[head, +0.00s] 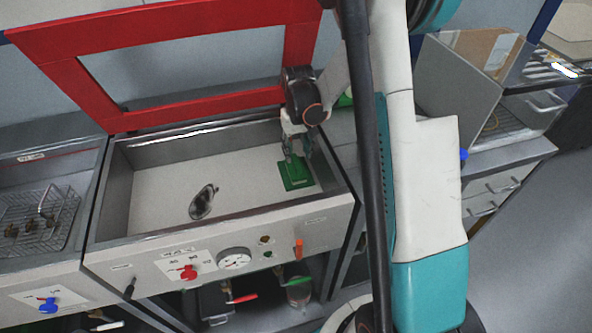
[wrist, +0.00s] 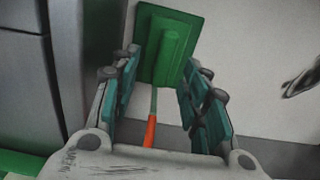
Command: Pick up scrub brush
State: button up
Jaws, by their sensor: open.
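The scrub brush appears to be the green rectangular block with a raised green grip (head: 295,174), lying in the right part of a shallow grey basin (head: 160,188). In the wrist view the green block (wrist: 167,45) lies just beyond the fingertips. My gripper (head: 298,154) is open and empty, above the block's far end in the head view. In the wrist view its two teal-padded fingers (wrist: 160,72) stand apart.
A dark oval drain-like piece (head: 204,201) lies in the basin. A red frame (head: 155,45) stands raised behind it. The front panel (head: 225,255) carries knobs and a gauge. A wire basket (head: 40,218) sits in the left basin.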

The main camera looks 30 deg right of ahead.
aim_at(296, 161)
jog(key=f, duration=0.1)
jog(key=f+b, duration=0.1)
jog(key=f, duration=0.1)
jog(key=f+b, duration=0.1)
jog(key=f, duration=0.1)
jog(key=shift+a, duration=0.25)
grip_shut()
